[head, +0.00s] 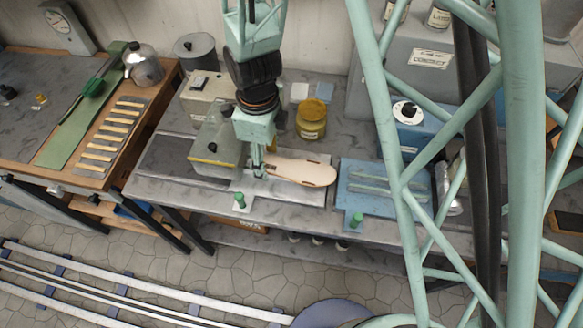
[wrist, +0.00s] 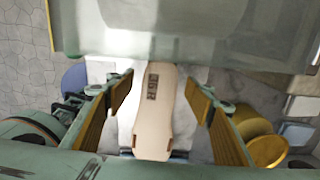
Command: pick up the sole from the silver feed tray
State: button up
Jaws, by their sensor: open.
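A pale tan sole (head: 303,172) lies flat, extending to the right from under my gripper in the head view. It rests on the silver feed tray (head: 306,196) on the grey workbench. My gripper (head: 258,170) points down at the sole's left end, which it partly hides. In the wrist view the sole (wrist: 155,112), with dark printed marks, runs between the two spread fingers of my gripper (wrist: 160,95). There is a gap on each side, and no finger visibly touches it. The exact height above the tray is unclear.
A blue tray with bars (head: 385,190) lies to the right of the sole. A yellow jar (head: 311,119) stands behind it, and a grey box with a dark knob (head: 215,150) is close on the left. A green knob (head: 240,201) sits at the bench's front.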

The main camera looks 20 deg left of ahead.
jog(key=shift+c, duration=0.7)
jog(key=c, duration=0.8)
jog(key=shift+c, duration=0.2)
jog(key=shift+r, duration=0.2)
notch_tip(320, 180, up, 18)
